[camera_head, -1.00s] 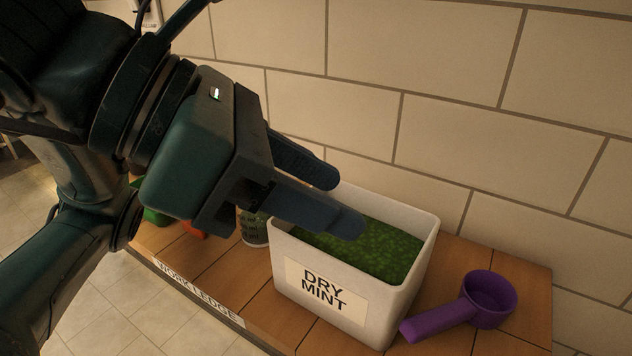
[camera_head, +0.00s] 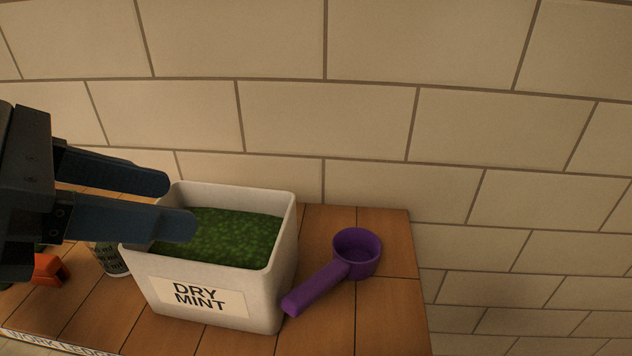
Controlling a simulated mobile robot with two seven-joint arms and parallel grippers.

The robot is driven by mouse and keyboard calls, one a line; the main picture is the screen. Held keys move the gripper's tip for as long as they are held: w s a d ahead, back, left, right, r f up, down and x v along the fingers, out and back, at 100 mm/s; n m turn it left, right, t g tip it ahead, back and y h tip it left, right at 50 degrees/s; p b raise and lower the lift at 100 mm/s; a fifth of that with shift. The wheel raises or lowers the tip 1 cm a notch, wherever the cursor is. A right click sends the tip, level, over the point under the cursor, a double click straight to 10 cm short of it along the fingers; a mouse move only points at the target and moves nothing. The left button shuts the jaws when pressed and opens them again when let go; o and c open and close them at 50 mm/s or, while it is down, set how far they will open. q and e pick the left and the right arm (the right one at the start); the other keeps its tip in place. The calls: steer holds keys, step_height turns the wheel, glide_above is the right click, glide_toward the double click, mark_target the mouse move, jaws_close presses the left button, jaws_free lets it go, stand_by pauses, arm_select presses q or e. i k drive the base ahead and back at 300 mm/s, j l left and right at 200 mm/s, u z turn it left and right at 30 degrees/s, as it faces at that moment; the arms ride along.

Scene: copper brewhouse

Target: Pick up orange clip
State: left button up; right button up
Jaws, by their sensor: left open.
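The orange clip (camera_head: 48,270) lies on the wooden work ledge at the far left, partly hidden behind my gripper. My left gripper (camera_head: 182,204) comes in from the left edge, open and empty. Its two dark fingers point right, over the left rim of the white bin marked DRY MINT (camera_head: 214,302). The clip is below the gripper's body, to the left of the fingertips. My right gripper does not show.
Green dry mint (camera_head: 232,238) fills the bin. A labelled cup (camera_head: 112,262) stands between bin and clip, partly hidden. A purple scoop (camera_head: 318,287) lies right of the bin. The ledge (camera_head: 380,318) ends at the right; a tiled wall (camera_head: 380,120) stands behind.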

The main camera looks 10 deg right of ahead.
mark_target(47, 267)
steer(key=k+j, duration=1.15)
steer(key=j, duration=0.25)
